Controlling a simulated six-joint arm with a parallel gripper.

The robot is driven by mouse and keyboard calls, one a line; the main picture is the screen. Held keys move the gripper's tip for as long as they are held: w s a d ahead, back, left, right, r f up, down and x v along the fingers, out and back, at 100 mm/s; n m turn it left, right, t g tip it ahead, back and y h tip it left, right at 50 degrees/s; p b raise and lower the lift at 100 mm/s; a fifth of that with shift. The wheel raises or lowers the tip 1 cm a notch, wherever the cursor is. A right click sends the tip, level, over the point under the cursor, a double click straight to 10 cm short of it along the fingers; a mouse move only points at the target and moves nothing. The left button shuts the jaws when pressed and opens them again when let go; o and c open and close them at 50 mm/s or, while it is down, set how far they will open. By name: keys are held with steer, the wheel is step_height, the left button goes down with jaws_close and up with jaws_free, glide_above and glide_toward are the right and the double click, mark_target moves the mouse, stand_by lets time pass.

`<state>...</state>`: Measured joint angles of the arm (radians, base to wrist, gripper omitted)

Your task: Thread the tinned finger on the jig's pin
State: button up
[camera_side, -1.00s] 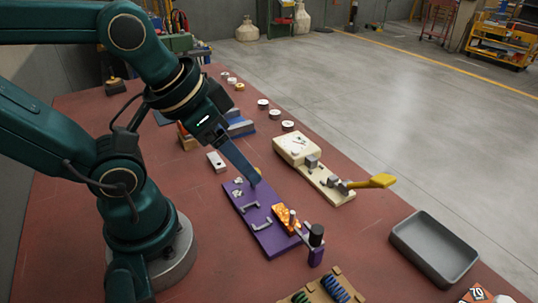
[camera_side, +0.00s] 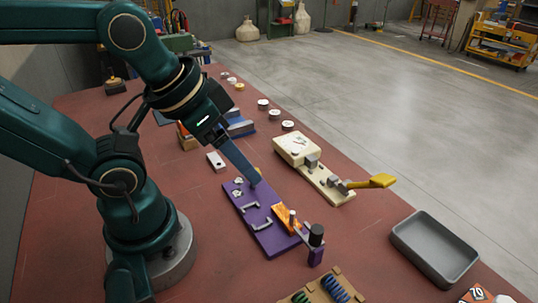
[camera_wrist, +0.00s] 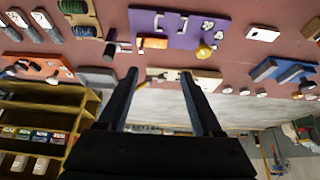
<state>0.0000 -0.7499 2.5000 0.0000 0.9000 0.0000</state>
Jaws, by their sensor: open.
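The purple jig board (camera_side: 262,235) lies on the bench and also shows at the top of the wrist view (camera_wrist: 177,40). It carries two silver U-shaped brackets (camera_side: 263,224), small silver pieces (camera_side: 238,193) and an orange block (camera_side: 288,219) with a short pale peg. A black-topped post (camera_side: 316,236) stands at its near end. I cannot tell which silver part is the tinned finger, or which peg is the pin. My gripper (camera_side: 255,183) is over the board's far end, pointing down; in the wrist view its fingers (camera_wrist: 159,73) are apart with nothing between them.
A cream fixture (camera_side: 328,184) with a yellow handle (camera_side: 370,182) lies right of the board. A grey tray (camera_side: 434,248) is farther right. A tan spring rack (camera_side: 328,290) is at the front. A white block (camera_side: 216,162) and a blue fixture (camera_side: 240,128) lie beyond.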

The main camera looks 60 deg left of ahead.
stand_by(0.4)
steer(key=n+g+y, duration=0.1)
steer(key=n+g, duration=0.5)
steer(key=n, duration=1.2)
glide_above(216, 159)
steer(key=d, duration=0.1)
step_height(216, 159, down, 10)
steer(key=shift+f, duration=0.15)
steer(key=shift+s+a+f, duration=0.1)
steer(key=shift+f, duration=0.1)
steer(key=shift+a+f, duration=0.15)
steer(key=shift+f, duration=1.05)
steer(key=shift+a+f, duration=0.1)
steer(key=shift+f, duration=1.05)
